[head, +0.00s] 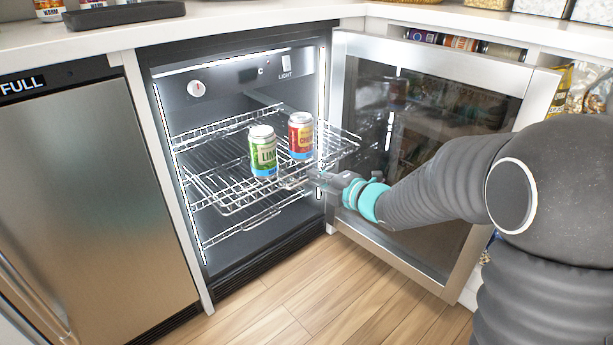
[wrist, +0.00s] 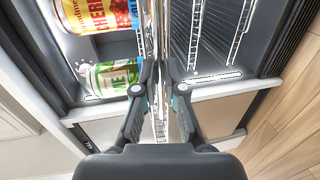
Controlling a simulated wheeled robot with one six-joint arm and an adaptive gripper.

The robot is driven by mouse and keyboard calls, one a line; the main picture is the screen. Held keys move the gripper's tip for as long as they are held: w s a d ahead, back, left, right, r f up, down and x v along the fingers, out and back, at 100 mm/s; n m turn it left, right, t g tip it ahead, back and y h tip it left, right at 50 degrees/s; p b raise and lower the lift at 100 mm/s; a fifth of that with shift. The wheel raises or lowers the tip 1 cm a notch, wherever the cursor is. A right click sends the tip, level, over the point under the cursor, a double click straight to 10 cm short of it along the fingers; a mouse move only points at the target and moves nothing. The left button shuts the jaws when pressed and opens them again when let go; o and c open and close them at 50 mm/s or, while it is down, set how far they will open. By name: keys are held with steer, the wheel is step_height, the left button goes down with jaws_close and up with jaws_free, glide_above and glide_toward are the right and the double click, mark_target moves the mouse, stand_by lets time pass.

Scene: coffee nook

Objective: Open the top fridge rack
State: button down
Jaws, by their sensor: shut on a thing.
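The top fridge rack (head: 210,155) is a silver wire shelf inside the lit, open fridge, and its front part sticks out past the fridge opening. A green lime can (head: 263,155) and a red cherry can (head: 300,138) stand upright on it. My gripper (head: 314,181) is at the rack's front edge, shut on its wire. In the wrist view my gripper (wrist: 161,78) has its fingers on either side of the wire edge, and the lime can (wrist: 112,77) and cherry can (wrist: 90,15) are close by at left. The exact grip contact is small in the head view.
The glass fridge door (head: 430,110) stands open at right, with my arm in front of it. Another wire rack (head: 240,222) is below. A closed steel appliance (head: 90,190) stands at left, under the white counter (head: 220,22). The wooden floor (head: 320,300) in front is clear.

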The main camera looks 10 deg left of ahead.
steer(key=shift+f+v, duration=0.15)
steer(key=shift+v, duration=0.7)
steer(key=shift+f+v, duration=0.2)
steer(key=shift+v, duration=0.65)
steer(key=shift+s, duration=0.15)
steer(key=c, duration=1.3)
jaws_free()
steer(key=shift+o, duration=0.2)
steer(key=shift+d, duration=0.1)
steer(key=v, duration=1.2)
